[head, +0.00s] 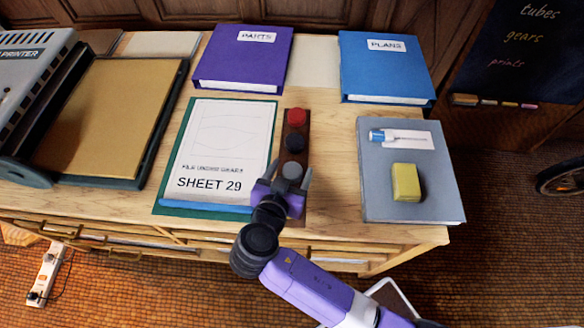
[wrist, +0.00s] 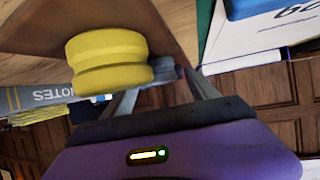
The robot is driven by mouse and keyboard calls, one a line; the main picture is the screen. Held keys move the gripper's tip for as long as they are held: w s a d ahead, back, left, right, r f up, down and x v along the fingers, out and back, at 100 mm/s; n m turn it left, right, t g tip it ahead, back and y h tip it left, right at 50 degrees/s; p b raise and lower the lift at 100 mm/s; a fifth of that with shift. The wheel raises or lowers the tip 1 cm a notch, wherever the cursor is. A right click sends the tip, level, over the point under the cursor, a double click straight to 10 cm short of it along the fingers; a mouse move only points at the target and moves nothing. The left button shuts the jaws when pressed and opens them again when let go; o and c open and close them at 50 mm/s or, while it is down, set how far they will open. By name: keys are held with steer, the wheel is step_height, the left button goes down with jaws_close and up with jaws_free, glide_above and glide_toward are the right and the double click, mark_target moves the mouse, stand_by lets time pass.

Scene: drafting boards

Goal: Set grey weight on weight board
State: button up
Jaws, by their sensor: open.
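The weight board (head: 300,212) is a narrow dark brown strip on the drafting table. A red weight (head: 295,116) and a black weight (head: 295,138) stand on it in a row. The grey weight (head: 292,170) is nearer, in line with them, between the fingertips of my gripper (head: 290,174). My gripper is open around it; its base is hidden, so I cannot tell if it touches the board. In the wrist view, a grooved yellow weight (wrist: 108,60) looms close, beside a grey piece (wrist: 165,70) seen between my fingers (wrist: 163,92).
A sheet marked SHEET 29 (head: 225,140) lies left of the board. Bare wood separates board and folder.

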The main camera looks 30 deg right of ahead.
steer(key=v, duration=1.1)
steer(key=shift+s+f, duration=0.1)
